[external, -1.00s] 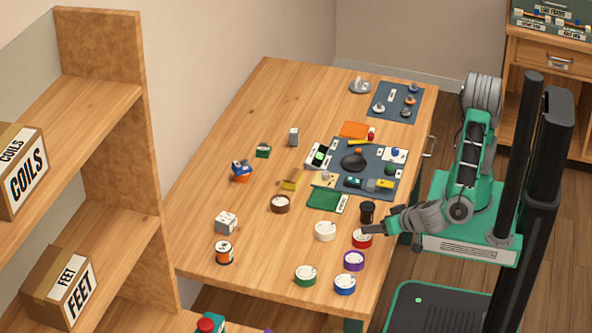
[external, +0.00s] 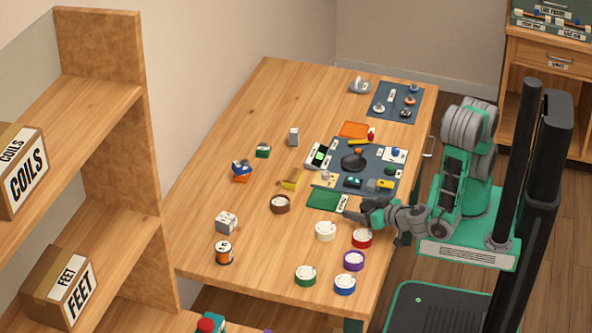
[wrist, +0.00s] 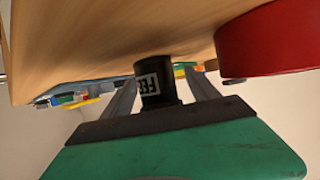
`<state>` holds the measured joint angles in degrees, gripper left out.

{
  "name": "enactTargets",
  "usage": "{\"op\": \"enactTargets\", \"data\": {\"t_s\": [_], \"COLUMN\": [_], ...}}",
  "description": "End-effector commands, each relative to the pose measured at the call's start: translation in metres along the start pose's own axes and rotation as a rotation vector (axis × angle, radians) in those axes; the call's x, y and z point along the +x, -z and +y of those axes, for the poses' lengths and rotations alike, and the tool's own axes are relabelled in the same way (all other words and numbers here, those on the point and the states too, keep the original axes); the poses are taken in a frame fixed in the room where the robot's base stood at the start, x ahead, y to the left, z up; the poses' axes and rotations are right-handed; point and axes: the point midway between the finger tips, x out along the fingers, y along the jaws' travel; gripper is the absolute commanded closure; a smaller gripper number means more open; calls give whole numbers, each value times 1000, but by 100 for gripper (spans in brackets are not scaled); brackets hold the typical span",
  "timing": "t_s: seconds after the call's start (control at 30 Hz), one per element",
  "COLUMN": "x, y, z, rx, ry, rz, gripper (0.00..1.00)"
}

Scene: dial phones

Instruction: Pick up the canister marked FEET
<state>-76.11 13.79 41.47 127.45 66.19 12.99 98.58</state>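The black canister (wrist: 157,82) shows in the wrist view with a white label, of which "FEE" can be read, partly turned. It stands between the two fingers of my gripper (wrist: 165,82). The fingers are spread, with a visible gap on the canister's right side; contact on the left cannot be told. In the external view my gripper (external: 352,209) is low over the table's right side, beside the green mat, and the canister is hidden by it.
A red round container (external: 362,238) stands close by and looms large in the wrist view (wrist: 272,38). White (external: 325,231), purple (external: 354,261), green (external: 306,276) and blue (external: 345,284) round containers stand nearer the table's front. A dark mat (external: 340,150) with small parts lies behind.

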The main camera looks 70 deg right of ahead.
Motion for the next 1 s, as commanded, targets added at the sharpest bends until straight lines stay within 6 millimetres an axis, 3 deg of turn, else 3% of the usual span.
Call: {"op": "enactTargets", "data": {"t_s": [0.73, 1.0], "x": [0, -1], "y": [0, 2], "z": [0, 0], "rx": [1, 2], "ry": [0, 0], "rz": [0, 0], "gripper": [93, 95]}}
